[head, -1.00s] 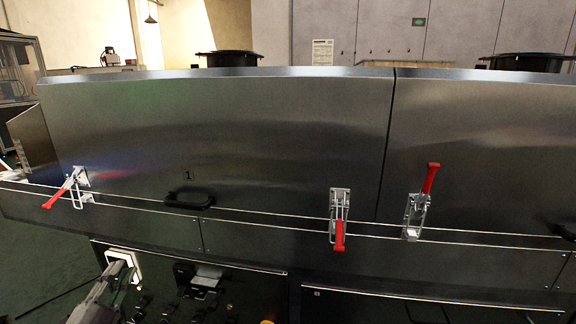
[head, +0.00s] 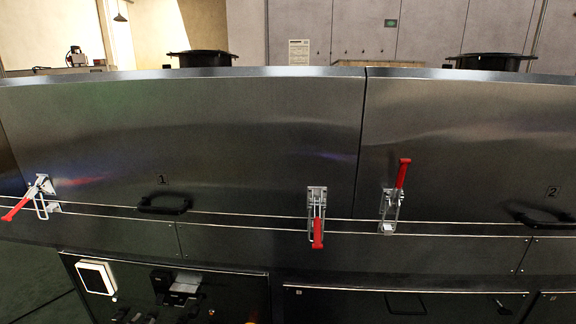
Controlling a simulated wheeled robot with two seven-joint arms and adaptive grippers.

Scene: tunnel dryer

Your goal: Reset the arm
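Neither of my grippers shows in the head view, and no part of either arm is clearly in view. In front of me is the dryer's long metal side with panel 1 (head: 230,130) and panel 2 (head: 470,140). A toggle latch with a red handle (head: 28,198) sits at panel 1's left, its handle slanting down to the left. A second red-handled latch (head: 317,218) at panel 1's right has its handle pointing down. A third latch (head: 393,197) on panel 2's left has its handle pointing up.
Black pull handles (head: 164,205) and (head: 541,219) stick out from the panels. Below is a control recess with a white-framed screen (head: 96,277) and a grey device (head: 178,285). Black round vessels (head: 201,58) stand behind the dryer's top edge. Green floor shows at lower left.

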